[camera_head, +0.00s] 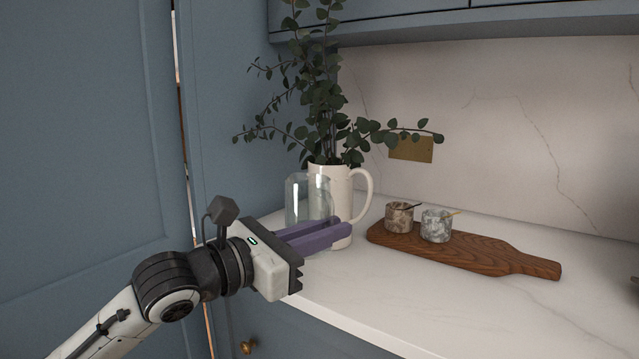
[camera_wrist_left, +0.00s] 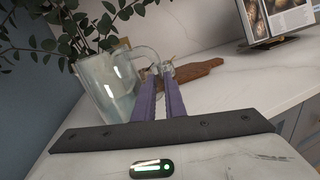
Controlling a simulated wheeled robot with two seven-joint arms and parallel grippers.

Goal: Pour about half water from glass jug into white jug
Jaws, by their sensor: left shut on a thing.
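The glass jug (camera_head: 297,200) is clear and stands on the white counter, close in front of the white jug and to its left. It also shows in the left wrist view (camera_wrist_left: 106,88), looking tilted there because of the camera angle. The white jug (camera_head: 343,183) is upright with its handle to the right and leafy stems in it. My left gripper (camera_head: 342,230) has its purple fingers reaching across the lower front of the glass jug. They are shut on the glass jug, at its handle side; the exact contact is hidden. The water level cannot be made out. My right gripper is not in view.
A wooden board (camera_head: 482,255) lies to the right with two small stone pots (camera_head: 399,218) on it. Leafy branches (camera_head: 325,110) spread above both jugs. A blue cabinet panel (camera_head: 80,150) stands at the left. The counter front (camera_head: 400,305) is clear.

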